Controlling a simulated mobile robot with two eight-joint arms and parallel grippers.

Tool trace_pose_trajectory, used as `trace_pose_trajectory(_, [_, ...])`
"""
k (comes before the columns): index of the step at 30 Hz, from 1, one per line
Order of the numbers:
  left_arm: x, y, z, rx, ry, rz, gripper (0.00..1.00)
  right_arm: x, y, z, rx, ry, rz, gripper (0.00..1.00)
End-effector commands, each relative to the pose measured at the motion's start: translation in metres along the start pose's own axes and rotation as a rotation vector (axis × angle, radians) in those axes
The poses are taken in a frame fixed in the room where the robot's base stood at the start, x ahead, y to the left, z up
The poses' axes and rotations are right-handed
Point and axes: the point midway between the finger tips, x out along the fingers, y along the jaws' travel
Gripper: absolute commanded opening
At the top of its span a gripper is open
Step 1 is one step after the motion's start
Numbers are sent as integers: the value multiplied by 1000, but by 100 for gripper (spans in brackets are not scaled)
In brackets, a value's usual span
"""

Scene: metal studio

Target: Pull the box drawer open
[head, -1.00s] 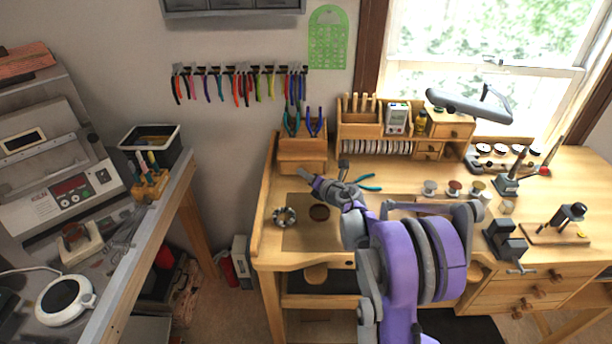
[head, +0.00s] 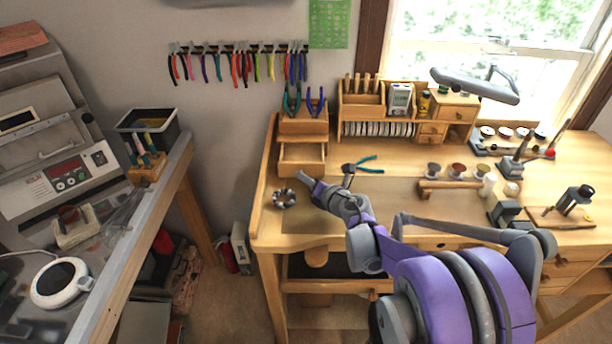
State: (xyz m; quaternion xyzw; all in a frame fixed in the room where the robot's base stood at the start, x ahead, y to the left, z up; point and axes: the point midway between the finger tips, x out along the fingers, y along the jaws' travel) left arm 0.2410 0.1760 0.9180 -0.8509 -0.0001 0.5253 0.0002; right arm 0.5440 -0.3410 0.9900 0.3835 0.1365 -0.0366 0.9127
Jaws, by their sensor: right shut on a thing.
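The small wooden box (head: 303,125) stands at the back left of the workbench, with pliers upright in its top. Its drawer (head: 302,168) is pulled partly out toward me, and its open inside shows below the box top. My right gripper (head: 301,176) is at the front of the drawer, with its fingers shut there. The drawer's handle is hidden by the fingers, so I cannot see the exact hold. My left gripper is not in view.
A ring-shaped metal item (head: 284,198) lies on the bench left of my right gripper. The bench's left edge has a raised wooden rim (head: 264,180).

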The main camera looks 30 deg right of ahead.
Motion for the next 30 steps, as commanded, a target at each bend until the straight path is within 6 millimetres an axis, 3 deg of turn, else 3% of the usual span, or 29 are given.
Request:
trace_pose_trajectory(5, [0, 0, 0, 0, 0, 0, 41, 0, 1, 1, 1, -1, 0, 0])
trace_pose_trajectory(6, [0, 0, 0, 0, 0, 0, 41, 0, 1, 1, 1, -1, 0, 28])
trace_pose_trajectory(10, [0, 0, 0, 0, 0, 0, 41, 0, 0, 1, 1, -1, 0, 51])
trace_pose_trajectory(20, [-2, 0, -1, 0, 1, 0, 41, 4, -1, 4, 0, -1, 0, 51])
trace_pose_trajectory(30, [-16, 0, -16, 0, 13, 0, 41, 46, -11, 36, -1, -2, 0, 51])
